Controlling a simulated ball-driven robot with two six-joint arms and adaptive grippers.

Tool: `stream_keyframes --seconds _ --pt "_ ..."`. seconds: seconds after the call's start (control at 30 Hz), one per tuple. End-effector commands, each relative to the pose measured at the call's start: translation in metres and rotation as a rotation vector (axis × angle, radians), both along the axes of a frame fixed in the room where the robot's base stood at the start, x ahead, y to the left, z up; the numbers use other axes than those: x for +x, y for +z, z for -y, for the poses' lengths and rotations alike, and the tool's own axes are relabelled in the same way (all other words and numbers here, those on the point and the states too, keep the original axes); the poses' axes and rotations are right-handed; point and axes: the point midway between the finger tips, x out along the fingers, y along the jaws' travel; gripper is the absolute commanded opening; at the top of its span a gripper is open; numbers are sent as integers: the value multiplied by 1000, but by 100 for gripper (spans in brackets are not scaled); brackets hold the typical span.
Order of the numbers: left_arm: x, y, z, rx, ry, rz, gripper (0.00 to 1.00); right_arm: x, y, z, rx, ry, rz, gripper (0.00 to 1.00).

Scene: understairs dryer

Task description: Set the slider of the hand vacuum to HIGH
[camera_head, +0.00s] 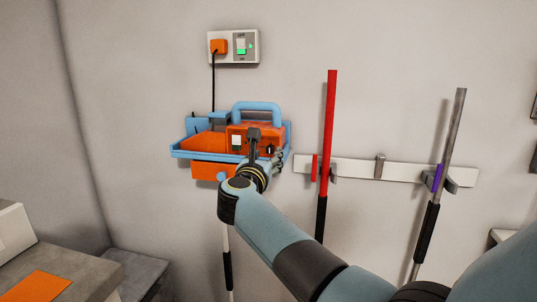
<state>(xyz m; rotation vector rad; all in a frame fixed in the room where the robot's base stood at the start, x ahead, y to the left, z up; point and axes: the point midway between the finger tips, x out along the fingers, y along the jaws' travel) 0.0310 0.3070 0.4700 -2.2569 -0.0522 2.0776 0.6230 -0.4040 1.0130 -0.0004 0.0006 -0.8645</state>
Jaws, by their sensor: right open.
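The hand vacuum (238,132) is orange with a blue handle on top and sits in a blue wall holder (181,155). My right gripper (256,135) is open, in front of the vacuum's right part, and hides some of its face. A small pale panel shows on the vacuum's face just left of the gripper. I cannot make out the slider or its setting, nor whether a finger touches the vacuum. My left gripper is not in view.
A socket plate (249,59) with an orange plug (219,47) is above, its black cord running down to the holder. A red pole (329,130) and a grey pole (452,135) hang on a white rail (352,170) at the right. Grey box-like surfaces (95,272) stand at lower left.

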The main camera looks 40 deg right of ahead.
Motion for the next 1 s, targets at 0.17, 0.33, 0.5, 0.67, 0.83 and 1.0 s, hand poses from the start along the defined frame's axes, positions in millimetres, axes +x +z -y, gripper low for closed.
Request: stream_keyframes --seconds 0.17,0.33,0.5,0.67,0.83,1.0 --pt "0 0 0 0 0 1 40 -27 -2 -33 4 1 -1 42" --pt "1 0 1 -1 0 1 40 -46 -1 -55 4 1 0 42" --pt "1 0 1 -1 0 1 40 -55 -1 -64 1 0 -1 42" --pt "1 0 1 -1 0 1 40 -56 -1 -65 0 0 -1 42" --pt "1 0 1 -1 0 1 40 -56 0 -65 0 0 -1 42" --pt "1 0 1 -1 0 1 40 -56 0 -65 1 0 -1 42"
